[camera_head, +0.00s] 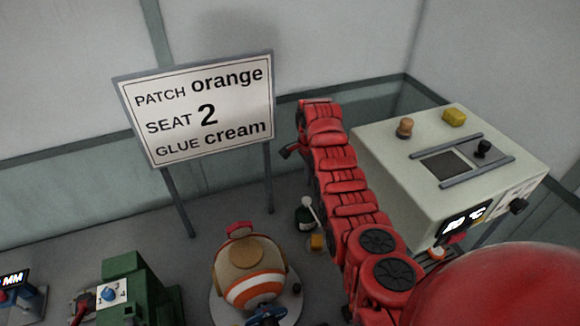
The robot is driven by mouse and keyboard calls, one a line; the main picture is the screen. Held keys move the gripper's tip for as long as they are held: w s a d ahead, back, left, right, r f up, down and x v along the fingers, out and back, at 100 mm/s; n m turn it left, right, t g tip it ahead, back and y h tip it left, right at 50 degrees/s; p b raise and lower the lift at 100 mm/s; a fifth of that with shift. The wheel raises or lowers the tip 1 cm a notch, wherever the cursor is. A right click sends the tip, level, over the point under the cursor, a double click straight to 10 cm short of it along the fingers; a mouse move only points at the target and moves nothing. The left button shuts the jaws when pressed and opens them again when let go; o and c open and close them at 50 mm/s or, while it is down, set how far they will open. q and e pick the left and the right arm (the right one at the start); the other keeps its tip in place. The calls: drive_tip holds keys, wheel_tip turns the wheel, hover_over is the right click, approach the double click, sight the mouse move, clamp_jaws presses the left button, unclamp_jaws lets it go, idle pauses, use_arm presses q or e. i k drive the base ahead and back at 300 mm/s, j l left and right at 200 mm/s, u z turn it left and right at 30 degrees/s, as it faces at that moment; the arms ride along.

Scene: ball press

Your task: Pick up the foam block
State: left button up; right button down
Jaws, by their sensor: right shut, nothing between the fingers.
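A small yellow block (454,117), which looks like foam, lies on top of the pale machine at the right, near its back edge. A second, smaller yellow block (317,242) sits low on the table beside a dark pot. I cannot tell for certain which one is the foam block. My red right arm reaches up the middle, between the sign and the machine. My right gripper (288,152) shows as a small dark tip left of the arm's far end. It is shut and empty, apart from both blocks. My left gripper is not in view.
The pale machine (385,152) also carries a brown knob-like piece (405,127) and a dark-handled slide (482,148). A sign (200,110) stands at the back. A striped ball (250,270) sits on a round stand, right of a green machine (140,285). The dark pot (304,218) holds a pale stick.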

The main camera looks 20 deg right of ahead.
sight(317, 240)
drive_tip(key=k, duration=1)
